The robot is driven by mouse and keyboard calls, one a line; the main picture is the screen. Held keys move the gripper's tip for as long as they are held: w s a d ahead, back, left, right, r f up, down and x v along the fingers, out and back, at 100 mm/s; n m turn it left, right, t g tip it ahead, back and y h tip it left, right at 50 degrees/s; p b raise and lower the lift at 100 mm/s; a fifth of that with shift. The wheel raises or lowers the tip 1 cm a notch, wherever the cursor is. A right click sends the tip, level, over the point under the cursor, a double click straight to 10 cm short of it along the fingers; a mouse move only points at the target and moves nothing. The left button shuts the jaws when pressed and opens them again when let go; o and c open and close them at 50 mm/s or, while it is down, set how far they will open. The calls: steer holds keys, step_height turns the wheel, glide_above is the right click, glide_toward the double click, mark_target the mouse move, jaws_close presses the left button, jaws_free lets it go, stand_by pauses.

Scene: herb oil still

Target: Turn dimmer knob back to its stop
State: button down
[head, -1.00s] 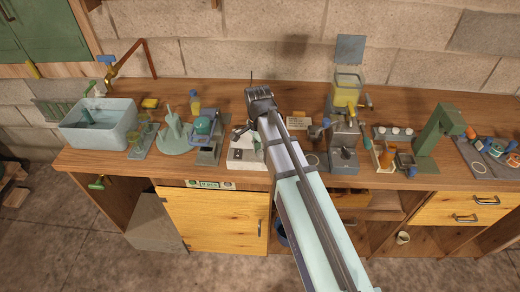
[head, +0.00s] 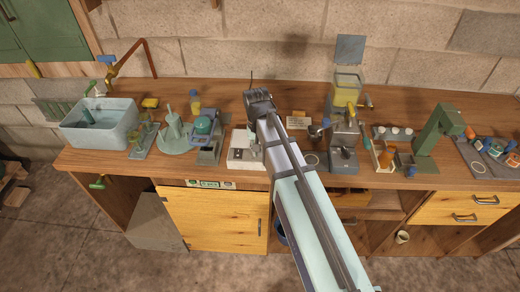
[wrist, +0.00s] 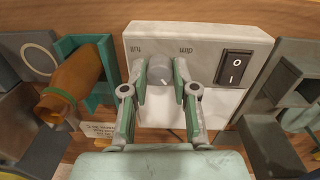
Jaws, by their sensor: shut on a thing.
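The dimmer knob (wrist: 163,74) is a small grey round knob with a pale pointer line. It sits on a white panel box (wrist: 215,102) marked "full" on the left and "dim" on the right in the wrist view. My gripper (wrist: 166,82) has one finger on each side of the knob and is shut on it. In the head view the white box (head: 240,155) stands on the bench, left of my arm; the knob and fingertips are hidden there by my wrist.
A black rocker switch (wrist: 235,67) is on the same box, close to the right finger. A brown bottle (wrist: 75,82) in a teal holder stands to the left in the wrist view. A grey device with a green pot (head: 203,125) stands left of the box in the head view.

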steer(key=n, duration=0.5)
steer(key=shift+s+n, duration=0.1)
steer(key=shift+n, duration=0.2)
steer(key=n, duration=0.5)
steer(key=shift+n, duration=0.3)
steer(key=c, duration=0.9)
jaws_free()
step_height(320, 180, up, 12)
steer(key=shift+s+a, duration=0.15)
steer(key=shift+s, duration=0.05)
